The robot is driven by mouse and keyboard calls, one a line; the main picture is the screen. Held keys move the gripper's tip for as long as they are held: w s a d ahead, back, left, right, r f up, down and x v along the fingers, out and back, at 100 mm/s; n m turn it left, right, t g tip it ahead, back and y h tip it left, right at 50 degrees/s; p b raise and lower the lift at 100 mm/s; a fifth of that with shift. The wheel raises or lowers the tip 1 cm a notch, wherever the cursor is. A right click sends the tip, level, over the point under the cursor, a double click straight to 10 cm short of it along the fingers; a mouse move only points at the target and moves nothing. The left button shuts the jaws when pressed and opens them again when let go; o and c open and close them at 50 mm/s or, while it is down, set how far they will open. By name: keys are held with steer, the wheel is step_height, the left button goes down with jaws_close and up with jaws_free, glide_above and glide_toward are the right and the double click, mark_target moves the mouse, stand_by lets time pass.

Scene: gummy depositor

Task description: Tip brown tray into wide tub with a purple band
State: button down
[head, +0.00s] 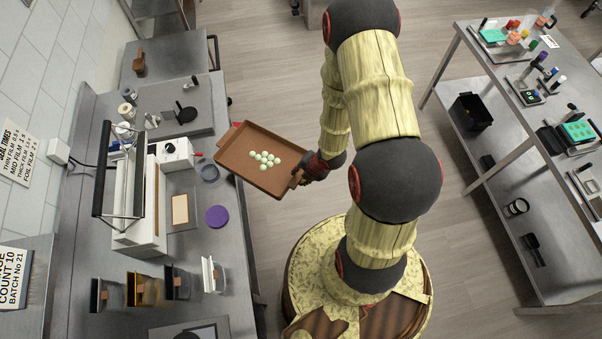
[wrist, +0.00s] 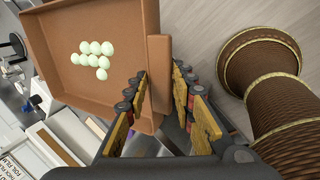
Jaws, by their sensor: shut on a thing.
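The brown tray (head: 231,166) is held in the air over the counter's right edge and the floor beside it. It looks roughly level and carries several pale green round pieces (head: 264,158) in a cluster. My gripper (head: 301,178) is shut on the handle at the tray's right end. The wrist view shows the fingers (wrist: 160,84) on both sides of that handle, with the tray (wrist: 116,22) beyond. A round grey container (head: 209,173) stands on the counter left of the tray. I cannot make out a purple band on it. A flat purple disc (head: 217,216) lies nearby.
A sealing machine (head: 137,205) stands on the left counter. Several pouches (head: 178,283) stand along its front part. A dark scale-like device (head: 184,112) sits farther back. A second bench (head: 520,75) with tools is at the right. Open floor lies between.

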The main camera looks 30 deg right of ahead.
steer(key=shift+w+a+r+h, duration=0.2)
steer(key=shift+a+r, duration=0.1)
steer(key=shift+r, duration=0.4)
steer(key=shift+w+a+r+h, duration=0.1)
steer(key=shift+a+r+h, duration=0.15)
steer(key=shift+r, duration=0.4)
steer(key=shift+w+a+r+g+h+b, duration=0.15)
steer(key=shift+a+r+b, duration=0.15)
steer(key=shift+r, duration=0.2)
steer(key=shift+a+r+g+h+b, duration=0.1)
steer(key=shift+a+r+g+b, duration=0.05)
steer(key=shift+r+b, duration=0.3)
steer(key=shift+w+a+r+b, duration=0.15)
steer(key=shift+r+b, duration=0.35)
steer(key=shift+b, duration=0.25)
steer(key=shift+r+h, duration=0.25)
steer(key=shift+h, duration=0.05)
